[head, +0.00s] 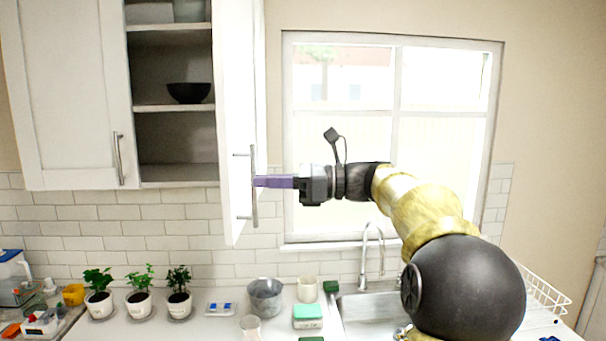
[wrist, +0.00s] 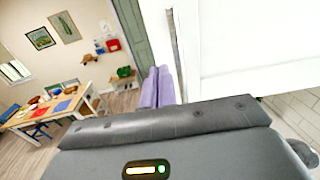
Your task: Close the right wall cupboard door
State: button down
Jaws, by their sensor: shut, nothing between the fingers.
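The right wall cupboard door (head: 234,90) is white and stands wide open, swung out toward me, so that it shows nearly edge-on in the head view. Its upright metal bar handle (head: 254,208) is on the side facing the window. My gripper (head: 257,181) has purple fingers, shut together and empty, with their tips at the handle's middle. I cannot tell whether they touch it. In the wrist view the shut fingers (wrist: 158,85) are beside a large white panel (wrist: 245,40), with a grey bar (wrist: 176,52) close to them.
The open cupboard holds a black bowl (head: 188,93) on a shelf. The left cupboard door (head: 68,90) is shut. Below are potted plants (head: 139,301), a grey pot (head: 265,297) and the sink faucet (head: 370,250). The window (head: 395,130) is behind my arm.

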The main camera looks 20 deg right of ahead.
aim_at(231, 181)
jog(key=p+x, duration=0.1)
jog(key=x, duration=0.2)
jog(key=shift+a+r, duration=0.1)
jog(key=shift+a, duration=0.2)
jog(key=shift+w+a, duration=0.1)
jog(key=shift+w, duration=0.05)
jog(key=shift+w, duration=0.2)
